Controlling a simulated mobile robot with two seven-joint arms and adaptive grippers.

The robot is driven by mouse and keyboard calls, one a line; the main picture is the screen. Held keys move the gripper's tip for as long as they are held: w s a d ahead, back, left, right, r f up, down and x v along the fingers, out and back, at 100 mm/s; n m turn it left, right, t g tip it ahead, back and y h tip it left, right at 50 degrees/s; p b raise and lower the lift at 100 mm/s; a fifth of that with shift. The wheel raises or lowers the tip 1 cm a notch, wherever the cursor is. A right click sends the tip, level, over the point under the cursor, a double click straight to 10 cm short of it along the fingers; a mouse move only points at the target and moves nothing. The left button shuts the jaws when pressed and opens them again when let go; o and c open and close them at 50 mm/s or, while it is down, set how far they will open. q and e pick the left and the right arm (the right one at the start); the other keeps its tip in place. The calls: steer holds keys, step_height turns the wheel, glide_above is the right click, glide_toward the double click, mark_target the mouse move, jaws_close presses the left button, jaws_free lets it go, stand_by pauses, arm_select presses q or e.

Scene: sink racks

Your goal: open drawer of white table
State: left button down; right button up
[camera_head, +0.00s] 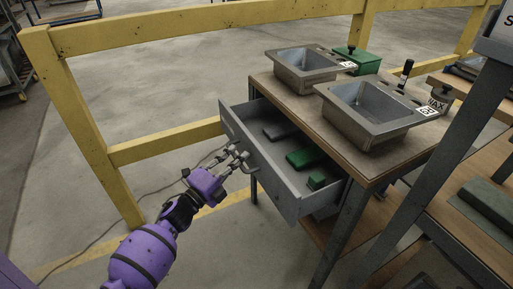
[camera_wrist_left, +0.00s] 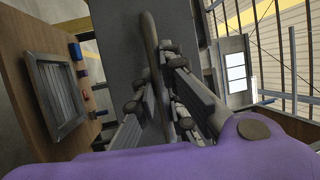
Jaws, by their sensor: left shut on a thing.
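The table (camera_head: 388,163) has a brown top and dark metal legs in the head view. Its grey drawer (camera_head: 282,180) is pulled well out, and its inside shows. My left gripper (camera_head: 240,160) is at the outer side of the drawer front, shut on the drawer handle (camera_wrist_left: 151,45). The handle is a bar that passes between the fingers in the left wrist view, and the fingers hide part of it. My right gripper is not in view.
In the drawer lie a green box (camera_head: 304,158), a small green block (camera_head: 316,181) and a dark box (camera_head: 281,131). Two metal sinks (camera_head: 372,121) sit on the table. A yellow railing (camera_head: 165,147) stands behind my left arm. Open floor lies left of the drawer.

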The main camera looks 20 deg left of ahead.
arm_select(q)
steer(key=s+a, duration=0.5)
steer(key=s, duration=0.2)
steer(key=shift+s+a+p, duration=0.3)
steer(key=shift+a+p, duration=0.1)
steer(key=shift+p, duration=0.05)
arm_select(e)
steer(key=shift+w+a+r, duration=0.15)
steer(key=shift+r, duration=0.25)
arm_select(q)
steer(key=shift+f, duration=0.1)
steer(key=c, duration=1.9)
jaws_free()
steer(key=shift+o, duration=0.4)
steer(key=v, duration=1.2)
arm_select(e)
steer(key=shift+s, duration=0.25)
